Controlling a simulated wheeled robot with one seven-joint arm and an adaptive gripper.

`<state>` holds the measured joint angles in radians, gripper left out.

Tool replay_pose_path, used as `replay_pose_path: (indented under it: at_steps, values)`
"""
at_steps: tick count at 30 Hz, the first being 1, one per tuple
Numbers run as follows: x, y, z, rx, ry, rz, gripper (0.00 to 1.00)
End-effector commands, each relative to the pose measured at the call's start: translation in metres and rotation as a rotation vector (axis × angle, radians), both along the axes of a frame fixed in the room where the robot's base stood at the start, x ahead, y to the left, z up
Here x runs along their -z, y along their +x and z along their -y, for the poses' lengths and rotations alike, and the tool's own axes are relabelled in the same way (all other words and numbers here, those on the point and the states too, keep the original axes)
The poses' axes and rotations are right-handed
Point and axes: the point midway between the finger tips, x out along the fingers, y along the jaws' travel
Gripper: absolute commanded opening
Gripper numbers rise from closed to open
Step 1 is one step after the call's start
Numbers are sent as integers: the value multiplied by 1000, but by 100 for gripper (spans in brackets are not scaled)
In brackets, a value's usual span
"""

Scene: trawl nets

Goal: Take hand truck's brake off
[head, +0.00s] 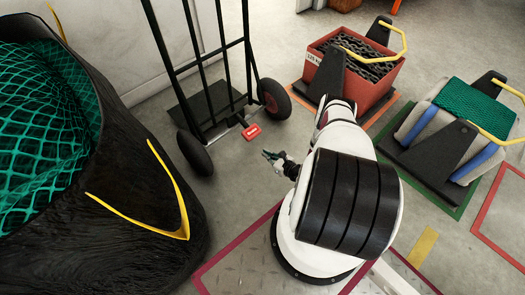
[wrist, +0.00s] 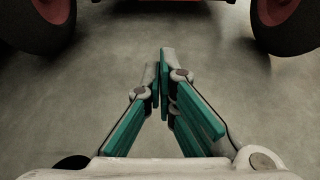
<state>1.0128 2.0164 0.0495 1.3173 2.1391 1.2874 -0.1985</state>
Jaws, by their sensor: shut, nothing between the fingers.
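The black hand truck (head: 212,101) stands upright near the wall in the head view, with a dark wheel on each side. A red brake pedal (head: 251,132) with white lettering sits low at its base between the wheels. My gripper (head: 267,154) is a short way in front of and below the red pedal in the picture, apart from it. In the wrist view my gripper (wrist: 163,55) is shut and empty, its teal-padded fingers together. Both truck wheels show at the top corners there, the left wheel (wrist: 48,20) and the right wheel (wrist: 285,22); the pedal is almost wholly cut off at the top edge.
A black bin (head: 150,225) with green net and yellow straps stands at the left. A red crate of chain (head: 378,85) is at the back right. A cart with green net (head: 468,108) stands right. Floor between bin and arm is clear.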

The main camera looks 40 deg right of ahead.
Motion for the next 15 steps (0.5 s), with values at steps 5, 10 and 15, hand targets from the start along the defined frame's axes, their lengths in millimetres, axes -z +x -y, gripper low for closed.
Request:
replay_pose_path:
  at_steps: [5,10,15]
  values:
    - [13,29,-2,-4,-2,3,0]
    - [23,58,-3,-3,-2,2,0]
    - [32,84,-4,-3,-2,3,0]
